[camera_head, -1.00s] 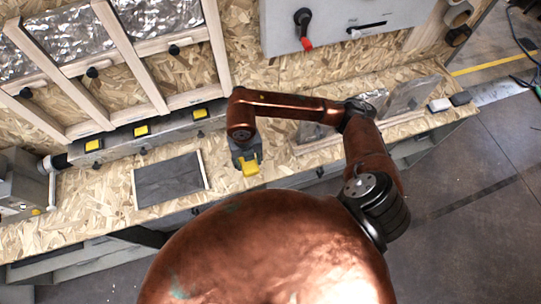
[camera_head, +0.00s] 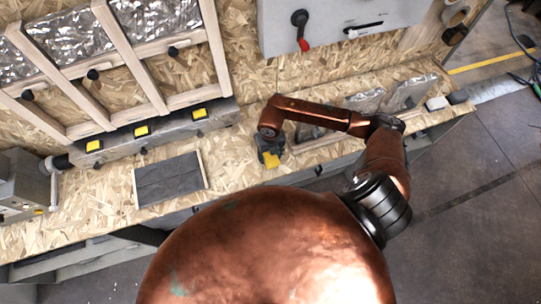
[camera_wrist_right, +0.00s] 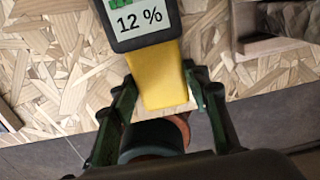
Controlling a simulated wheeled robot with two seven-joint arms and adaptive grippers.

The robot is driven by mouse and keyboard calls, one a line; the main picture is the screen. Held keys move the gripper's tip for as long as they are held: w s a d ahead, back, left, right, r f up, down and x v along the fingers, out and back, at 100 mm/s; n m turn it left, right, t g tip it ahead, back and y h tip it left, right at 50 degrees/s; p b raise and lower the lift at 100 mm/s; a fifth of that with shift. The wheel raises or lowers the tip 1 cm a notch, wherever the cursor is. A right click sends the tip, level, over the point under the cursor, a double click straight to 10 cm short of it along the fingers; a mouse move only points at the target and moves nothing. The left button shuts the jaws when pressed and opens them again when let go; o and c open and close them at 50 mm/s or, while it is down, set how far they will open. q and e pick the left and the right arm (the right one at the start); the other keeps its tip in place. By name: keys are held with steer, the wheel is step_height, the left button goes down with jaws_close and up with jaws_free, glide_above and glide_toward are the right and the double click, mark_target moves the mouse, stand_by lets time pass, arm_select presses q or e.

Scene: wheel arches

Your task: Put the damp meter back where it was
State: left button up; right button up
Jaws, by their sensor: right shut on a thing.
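The damp meter (camera_wrist_right: 160,72) has a yellow body and a dark head with a screen reading "12 %". My right gripper (camera_wrist_right: 161,88) is shut on its yellow body, one finger on each side. In the head view the meter shows as a small yellow patch (camera_head: 271,160) below my right gripper (camera_head: 268,148), over the front part of the bench (camera_head: 232,172). I cannot tell whether it touches the bench. My left gripper is not in view.
A dark grey mat (camera_head: 168,180) lies left of my right gripper. A grey beam (camera_head: 165,135) with several yellow-faced blocks runs behind it. A wooden-edged rack (camera_head: 322,145) with clear and foil pieces stands to the right, partly behind my arm.

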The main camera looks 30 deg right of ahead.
steer(key=shift+f, duration=0.25)
steer(key=o, duration=1)
steer(key=shift+r, duration=0.1)
step_height(320, 180, up, 12)
steer(key=shift+b, duration=0.4)
